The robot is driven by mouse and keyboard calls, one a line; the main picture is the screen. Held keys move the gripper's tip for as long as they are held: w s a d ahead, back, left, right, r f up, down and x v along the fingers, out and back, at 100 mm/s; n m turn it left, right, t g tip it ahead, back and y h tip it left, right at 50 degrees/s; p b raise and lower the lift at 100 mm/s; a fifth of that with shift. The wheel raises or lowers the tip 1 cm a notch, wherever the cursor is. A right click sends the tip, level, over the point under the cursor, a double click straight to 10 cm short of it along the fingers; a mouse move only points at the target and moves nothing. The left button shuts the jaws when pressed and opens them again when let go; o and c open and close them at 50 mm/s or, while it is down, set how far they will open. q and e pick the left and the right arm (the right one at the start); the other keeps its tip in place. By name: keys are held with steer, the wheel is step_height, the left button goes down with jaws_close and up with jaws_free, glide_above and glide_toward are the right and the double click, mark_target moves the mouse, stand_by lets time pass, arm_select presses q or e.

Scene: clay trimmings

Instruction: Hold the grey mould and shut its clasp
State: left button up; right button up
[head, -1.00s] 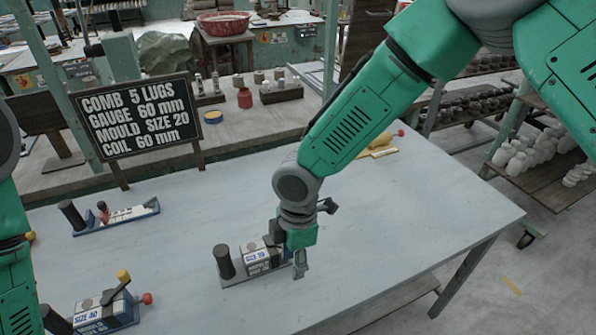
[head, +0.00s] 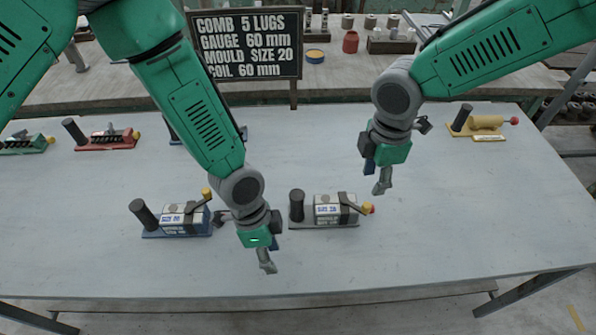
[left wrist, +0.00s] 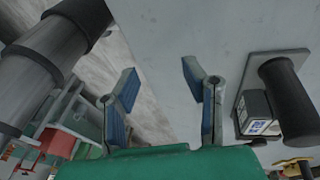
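The grey mould (head: 327,212) stands on the table, a white labelled block on a grey base with a dark upright handle (head: 297,206) at its left end. Its clasp (head: 352,204) has a dark lever and yellow tip near the right end; I cannot tell whether it is latched. My left gripper (head: 268,253) is open and empty, left of and nearer than this mould. The left wrist view shows its parted blue-padded fingers (left wrist: 158,85), with a grey base (left wrist: 253,78) and dark handle to their right. My right gripper (head: 377,174) looks open and empty, above and right of the mould.
A blue mould (head: 180,219) stands close left of my left gripper. Red (head: 105,140) and green (head: 25,144) ones stand farther left, a yellow one (head: 480,124) at back right. A sign (head: 246,43) stands behind. The table's front right is clear.

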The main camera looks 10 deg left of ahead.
mark_target(298, 210)
arm_select(q)
steer(key=w+d+r+m+y, duration=0.1)
steer(key=w+r+m, duration=0.2)
steer(key=w, duration=0.1)
steer(key=w+d+r+m+t, duration=0.1)
steer(key=w+r+m, duration=0.2)
steer(key=w, duration=0.1)
steer(key=w+d+r+m+y, duration=0.1)
steer(key=w+r+m, duration=0.2)
steer(key=w, duration=0.2)
steer(key=shift+w+d+r+t+y, duration=0.1)
steer(key=shift+d+r+t+y, duration=0.2)
steer(key=shift+d+r, duration=0.05)
arm_select(e)
steer(key=shift+d, duration=0.35)
arm_select(q)
steer(key=shift+w+r+m, duration=0.2)
steer(key=shift+w+m, duration=0.1)
steer(key=shift+m, duration=0.1)
steer(key=shift+w+a+f, duration=0.1)
steer(key=shift+f, duration=0.05)
arm_select(e)
steer(key=shift+s+a, duration=0.1)
arm_select(q)
step_height(298, 210, down, 13)
steer(key=shift+f, duration=0.15)
steer(key=shift+a, duration=0.1)
